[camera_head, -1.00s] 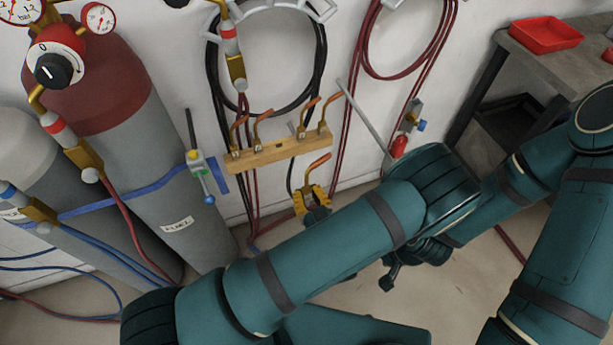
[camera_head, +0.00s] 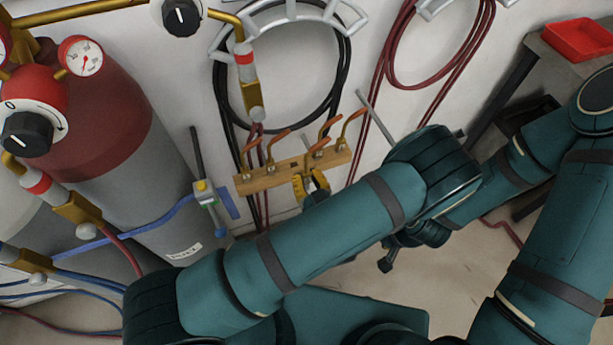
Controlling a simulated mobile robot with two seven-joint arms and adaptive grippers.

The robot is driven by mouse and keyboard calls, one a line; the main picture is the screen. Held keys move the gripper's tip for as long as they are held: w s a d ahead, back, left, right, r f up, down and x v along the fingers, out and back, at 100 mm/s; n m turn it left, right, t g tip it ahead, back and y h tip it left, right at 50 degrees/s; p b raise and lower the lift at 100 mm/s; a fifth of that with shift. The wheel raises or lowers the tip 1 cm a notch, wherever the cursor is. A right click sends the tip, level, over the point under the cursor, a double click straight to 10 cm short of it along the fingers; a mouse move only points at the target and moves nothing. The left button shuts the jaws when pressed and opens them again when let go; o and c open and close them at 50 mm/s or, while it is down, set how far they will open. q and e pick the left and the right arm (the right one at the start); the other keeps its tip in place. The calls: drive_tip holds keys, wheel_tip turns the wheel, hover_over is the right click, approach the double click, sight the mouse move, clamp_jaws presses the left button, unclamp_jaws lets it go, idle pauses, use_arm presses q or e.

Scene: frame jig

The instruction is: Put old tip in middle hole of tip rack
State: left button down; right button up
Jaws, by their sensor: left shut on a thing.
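The tip rack (camera_head: 262,183) is a wooden bar on the wall, with copper tips standing in it in a left pair (camera_head: 270,143) and a right pair (camera_head: 340,127). My left gripper (camera_head: 311,183) has yellow fingers and is shut on a copper tip, the old tip (camera_head: 317,147). It holds this tip upright in front of the rack, right of the rack's middle. I cannot tell whether the tip touches the rack. The left wrist is hidden behind my own left arm. A dark end part of my right arm (camera_head: 388,262) shows below the left elbow; its fingers are not clear.
A red gas cylinder (camera_head: 95,115) with gauges stands at the left, strapped by a blue band. Black hoses (camera_head: 345,75) and red hoses (camera_head: 385,70) hang on the wall. A grey rod (camera_head: 374,115) leans beside the rack. A bench with a red tray (camera_head: 580,40) stands at right.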

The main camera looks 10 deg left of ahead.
use_arm(q)
drive_tip(key=shift+w+a, duration=0.2)
drive_tip(key=shift+w, duration=0.05)
drive_tip(key=b+x, duration=0.1)
drive_tip(key=x, duration=0.8)
drive_tip(key=shift+w+a+f, duration=0.2)
drive_tip(key=shift+w+f, duration=0.05)
drive_tip(key=shift+f, duration=0.15)
idle(0.5)
